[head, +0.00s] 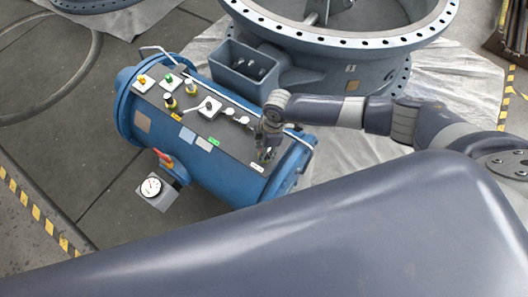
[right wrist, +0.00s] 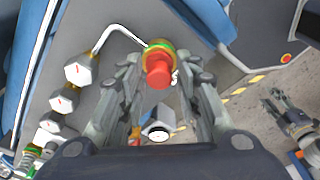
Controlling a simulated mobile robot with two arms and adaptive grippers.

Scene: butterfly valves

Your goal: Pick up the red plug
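The red plug (right wrist: 158,73) shows in the right wrist view, standing up from a ring of yellow and green on the grey panel. My right gripper (right wrist: 163,82) is open, its fingers apart on the left and right of the plug. Whether the fingertips touch it, I cannot tell. In the head view my right gripper (head: 266,146) points down over the right end of the panel on the blue tank (head: 222,176), and it mostly hides the plug there.
White hexagonal knobs (right wrist: 80,70) and a bent white rod (right wrist: 122,32) are close to the gripper. In the head view, a grey open box (head: 246,66) and a large flanged ring (head: 345,40) stand behind the tank. A gauge (head: 151,187) sits in front.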

